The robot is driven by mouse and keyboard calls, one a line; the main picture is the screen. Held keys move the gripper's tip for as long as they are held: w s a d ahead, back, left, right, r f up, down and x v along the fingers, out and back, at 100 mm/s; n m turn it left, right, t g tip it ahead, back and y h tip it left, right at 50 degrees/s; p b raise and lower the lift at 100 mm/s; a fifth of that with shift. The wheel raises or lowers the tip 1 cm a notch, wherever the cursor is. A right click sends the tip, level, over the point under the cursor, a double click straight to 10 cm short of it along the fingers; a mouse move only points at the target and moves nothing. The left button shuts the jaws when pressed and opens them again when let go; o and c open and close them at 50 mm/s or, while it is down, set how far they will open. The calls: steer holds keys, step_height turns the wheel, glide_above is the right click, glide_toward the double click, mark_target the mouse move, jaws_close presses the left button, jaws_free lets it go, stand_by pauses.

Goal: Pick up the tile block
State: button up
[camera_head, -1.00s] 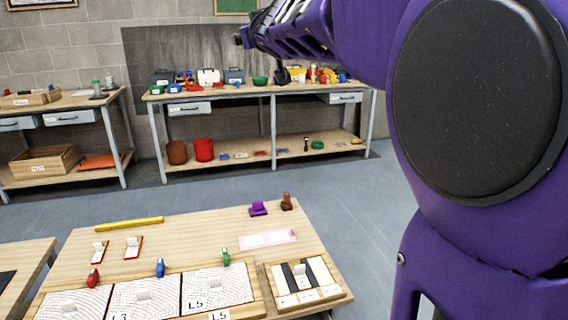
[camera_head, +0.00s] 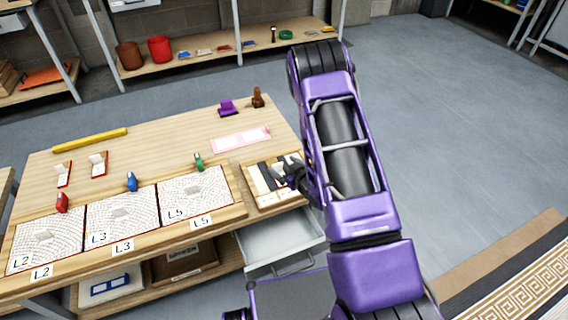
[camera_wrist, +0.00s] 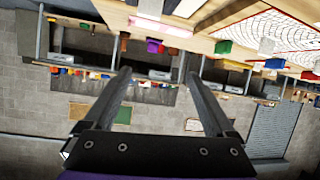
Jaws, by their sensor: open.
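A wooden tray (camera_head: 252,190) with black and white pieces sits at the right end of the worktable; I cannot tell which piece is the tile block. My gripper (camera_head: 288,172) is over or beside the tray's right part, and my arm hides some of it. In the wrist view my gripper (camera_wrist: 160,78) has its two fingers wide apart with nothing between them. That view is upside down, with the table edge at the top, and the tray is only partly seen there.
White mosaic panels (camera_head: 122,213) lie along the table front, with red, blue and green (camera_head: 198,161) handled tools behind them. A pink sheet (camera_head: 240,139), a purple object (camera_head: 228,107) and a brown one (camera_head: 258,97) lie farther back. An open grey drawer (camera_head: 280,238) juts out below the tray.

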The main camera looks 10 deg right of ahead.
steer(key=s+d+f+m+h, duration=0.1)
steer(key=s+d+f+m, duration=0.15)
steer(key=s+f, duration=0.2)
steer(key=b, duration=0.2)
glide_toward(278, 165)
steer(key=shift+t, duration=0.4)
steer(key=x, duration=0.5)
steer(key=shift+a+f, duration=0.2)
steer(key=shift+f, duration=0.25)
steer(key=shift+b+x, duration=0.4)
steer(key=shift+x, duration=2.3)
steer(key=shift+d, duration=0.15)
steer(key=shift+c, duration=0.2)
